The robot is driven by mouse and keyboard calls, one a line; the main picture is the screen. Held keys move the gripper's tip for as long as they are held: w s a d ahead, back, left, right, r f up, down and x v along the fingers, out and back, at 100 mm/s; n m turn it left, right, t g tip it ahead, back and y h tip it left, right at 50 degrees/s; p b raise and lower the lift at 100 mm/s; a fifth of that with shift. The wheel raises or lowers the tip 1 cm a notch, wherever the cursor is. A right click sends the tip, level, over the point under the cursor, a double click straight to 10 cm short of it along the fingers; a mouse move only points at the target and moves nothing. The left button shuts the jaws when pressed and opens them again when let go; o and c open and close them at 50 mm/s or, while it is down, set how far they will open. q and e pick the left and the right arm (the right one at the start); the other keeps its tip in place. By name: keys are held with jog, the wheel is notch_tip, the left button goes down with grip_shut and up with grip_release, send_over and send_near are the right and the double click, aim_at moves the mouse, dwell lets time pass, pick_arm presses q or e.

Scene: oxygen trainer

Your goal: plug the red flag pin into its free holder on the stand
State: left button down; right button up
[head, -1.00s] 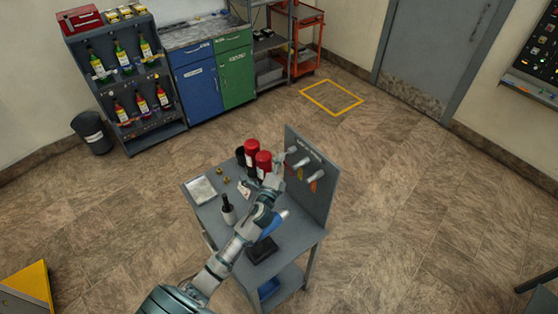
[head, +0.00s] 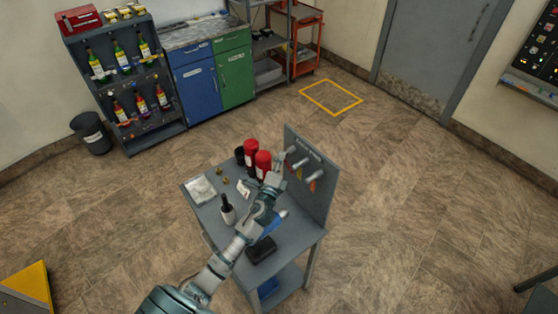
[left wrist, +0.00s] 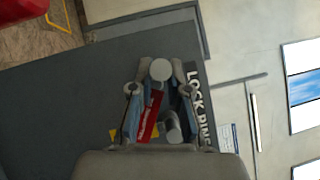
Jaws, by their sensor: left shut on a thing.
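The stand is the upright grey panel (head: 318,200) at the right edge of the small grey table. In the left wrist view it is the dark panel (left wrist: 60,100) lettered LOCK PINS. My left gripper (head: 281,160) is at the panel's upper left end. In the left wrist view its fingers (left wrist: 160,88) are closed around a light, round-headed pin (left wrist: 160,69) with the red flag (left wrist: 149,116) hanging below. Other grey pins (head: 315,175) with coloured flags sit on the panel to the right. The pin's far end and the free holder are hidden, so I cannot tell whether they meet.

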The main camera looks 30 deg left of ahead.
pick_arm(q)
jog(key=shift+w+d+r, duration=0.1)
jog(key=shift+w+d, duration=0.25)
jog(key=shift+w, duration=0.45)
jog(key=c, duration=1.1)
grip_release()
jog(key=shift+c, duration=0.2)
jog(key=shift+o, duration=0.4)
jog(key=shift+w, duration=0.25)
jog(key=v, duration=1.2)
jog(key=shift+f, duration=0.2)
